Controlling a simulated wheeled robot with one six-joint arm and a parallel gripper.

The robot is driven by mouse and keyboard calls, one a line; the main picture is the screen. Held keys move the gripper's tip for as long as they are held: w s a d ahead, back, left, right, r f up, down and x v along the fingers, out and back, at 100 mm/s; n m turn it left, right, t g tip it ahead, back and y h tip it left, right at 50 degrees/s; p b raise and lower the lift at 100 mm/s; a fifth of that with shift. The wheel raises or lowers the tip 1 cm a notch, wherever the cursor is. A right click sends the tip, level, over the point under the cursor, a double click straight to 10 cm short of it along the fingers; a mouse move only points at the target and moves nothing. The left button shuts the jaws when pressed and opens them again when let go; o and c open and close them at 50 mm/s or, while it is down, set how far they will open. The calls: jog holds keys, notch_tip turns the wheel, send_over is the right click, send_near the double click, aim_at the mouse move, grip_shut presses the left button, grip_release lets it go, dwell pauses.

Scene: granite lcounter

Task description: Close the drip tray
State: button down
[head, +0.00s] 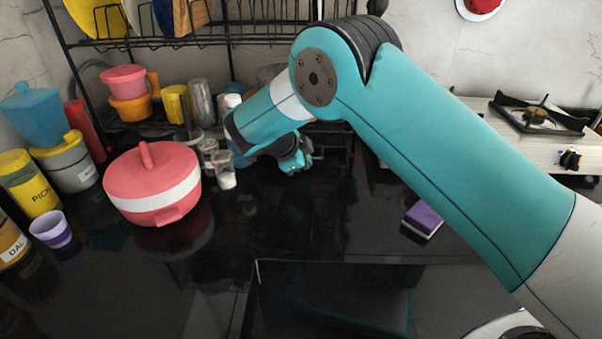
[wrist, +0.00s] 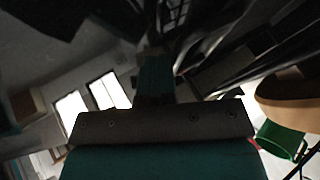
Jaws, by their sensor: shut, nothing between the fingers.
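A black wire dish rack (head: 225,40) stands at the back of the counter. Dark parts of its base show behind my arm, but I cannot clearly pick out the drip tray or tell how far open it is. My teal arm reaches across from the right. My gripper (head: 304,161) is low in front of the rack's base, close to the counter. In the wrist view my gripper (wrist: 155,78) is dark, its fingers together with nothing seen between them. I cannot tell whether it touches the rack or tray.
A red lidded pot (head: 152,184) and small clear glasses (head: 223,170) stand left of my gripper. A purple sponge (head: 423,219) lies to the right, with a stove (head: 535,118) beyond. A dark sink (head: 335,300) is in front. The black counter between is mostly clear.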

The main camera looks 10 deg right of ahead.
jog(key=b+v, duration=0.1)
jog(key=v, duration=1.1)
jog(key=s+d+r+n+y, duration=0.3)
jog(key=s+d+r+n, duration=0.15)
jog(key=n, duration=0.25)
jog(key=s+r+n+g+y+p, duration=0.1)
jog(key=s+r+n+g+y, duration=0.1)
jog(key=s+n, duration=0.8)
jog(key=s+d+r+n+g+y+p, duration=0.1)
jog(key=s+r+n+y, duration=0.3)
jog(key=s+n, duration=0.6)
jog(key=s+g+y, duration=0.1)
jog(key=s, duration=0.8)
jog(key=shift+s+d+r+y, duration=0.25)
jog(key=shift+s+r+y, duration=0.05)
jog(key=shift+s+y, duration=0.1)
jog(key=shift+w, duration=0.1)
